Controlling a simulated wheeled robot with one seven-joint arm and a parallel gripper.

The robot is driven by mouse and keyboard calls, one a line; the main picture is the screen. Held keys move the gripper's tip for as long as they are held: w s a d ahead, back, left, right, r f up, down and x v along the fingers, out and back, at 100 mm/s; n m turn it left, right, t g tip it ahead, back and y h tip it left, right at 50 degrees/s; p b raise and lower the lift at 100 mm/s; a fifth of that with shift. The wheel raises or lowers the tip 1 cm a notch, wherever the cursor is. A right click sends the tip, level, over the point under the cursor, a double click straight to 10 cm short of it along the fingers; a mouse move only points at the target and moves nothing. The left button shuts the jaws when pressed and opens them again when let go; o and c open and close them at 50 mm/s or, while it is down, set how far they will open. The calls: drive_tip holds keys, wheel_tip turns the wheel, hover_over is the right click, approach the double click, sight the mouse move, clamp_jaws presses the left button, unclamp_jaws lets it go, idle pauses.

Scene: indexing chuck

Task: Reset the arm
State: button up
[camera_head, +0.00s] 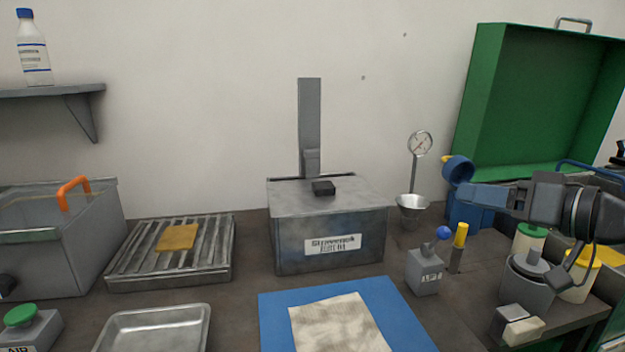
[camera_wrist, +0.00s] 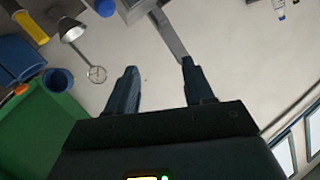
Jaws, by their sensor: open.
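My gripper (camera_head: 466,194) is raised at the right of the head view, with its fingers pointing left above the bench. In the wrist view my gripper (camera_wrist: 157,68) has its two dark fingers spread apart, with nothing between them. It touches nothing that I can make out. In the head view it overlaps a blue container (camera_head: 464,214) behind it; the gap between them cannot be told.
A grey labelled box (camera_head: 325,250) stands mid-bench. The gauge (camera_head: 420,143), the blue-knobbed block (camera_head: 424,272) and a yellow-topped post (camera_head: 460,236) stand near my gripper. The open green case (camera_head: 540,100) is behind. A blue mat (camera_head: 275,315) lies in front.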

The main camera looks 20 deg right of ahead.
drive_tip(key=a+f+m+t+h, duration=0.25)
drive_tip(key=a+f+m, duration=0.25)
drive_tip(key=a+f, duration=0.45)
drive_tip(key=s+a+f+m+g+h, duration=0.1)
drive_tip(key=s+a+f+g+h, duration=0.1)
drive_tip(key=s+a+f, duration=0.55)
drive_tip(key=s+a+f+n, duration=0.1)
drive_tip(key=s+n, duration=0.2)
drive_tip(key=s, duration=0.5)
drive_tip(key=s+a+f+n+g+y, duration=0.1)
drive_tip(key=s+a+n, duration=0.1)
drive_tip(key=s, duration=0.6)
drive_tip(key=s+a+f+n, duration=0.2)
drive_tip(key=s+n, duration=0.2)
drive_tip(key=s, duration=0.4)
drive_tip(key=shift+a+y, duration=0.2)
drive_tip(key=shift+y, duration=0.15)
